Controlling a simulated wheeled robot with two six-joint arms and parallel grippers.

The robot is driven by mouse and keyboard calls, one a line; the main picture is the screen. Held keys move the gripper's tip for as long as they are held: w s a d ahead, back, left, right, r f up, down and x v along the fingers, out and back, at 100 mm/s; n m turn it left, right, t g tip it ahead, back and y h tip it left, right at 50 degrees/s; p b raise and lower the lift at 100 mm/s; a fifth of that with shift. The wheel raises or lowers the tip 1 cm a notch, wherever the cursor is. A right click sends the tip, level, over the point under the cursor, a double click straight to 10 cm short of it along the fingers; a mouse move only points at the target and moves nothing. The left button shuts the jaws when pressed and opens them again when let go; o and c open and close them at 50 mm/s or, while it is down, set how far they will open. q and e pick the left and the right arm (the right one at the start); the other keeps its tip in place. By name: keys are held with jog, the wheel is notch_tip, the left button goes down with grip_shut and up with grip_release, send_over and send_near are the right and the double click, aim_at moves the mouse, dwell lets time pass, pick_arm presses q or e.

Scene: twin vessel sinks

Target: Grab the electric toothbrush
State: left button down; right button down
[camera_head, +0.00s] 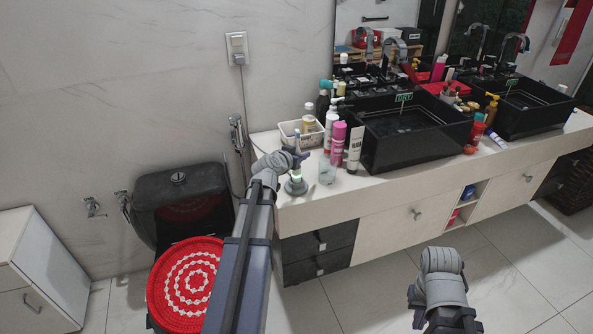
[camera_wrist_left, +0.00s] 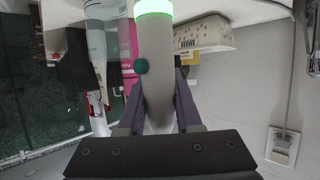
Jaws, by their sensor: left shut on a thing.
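The electric toothbrush (camera_head: 296,170) stands upright at the left end of the counter, a green glow near its foot and a grey-green round base (camera_head: 296,187) under it. In the left wrist view its pale handle (camera_wrist_left: 155,45) runs between the fingers, with a green glowing ring and a dark green button. My left gripper (camera_head: 297,156) is shut on the handle, and its dark fingers also show in the left wrist view (camera_wrist_left: 158,90). My right gripper (camera_head: 416,302) hangs over the floor in front of the cabinets, far from the toothbrush; its jaw opening is unclear.
A clear glass (camera_head: 327,173), a pink bottle (camera_head: 338,143) and a white tube (camera_head: 355,148) stand close right of the toothbrush. A white basket (camera_head: 301,133) is behind. The black sink (camera_head: 413,135) is further right; a toilet with a red cover (camera_head: 186,285) is left.

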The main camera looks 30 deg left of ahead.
dwell(0.5)
pick_arm(q)
notch_tip(320, 180, up, 10)
jog(key=p, duration=1)
jog(key=shift+w, duration=0.1)
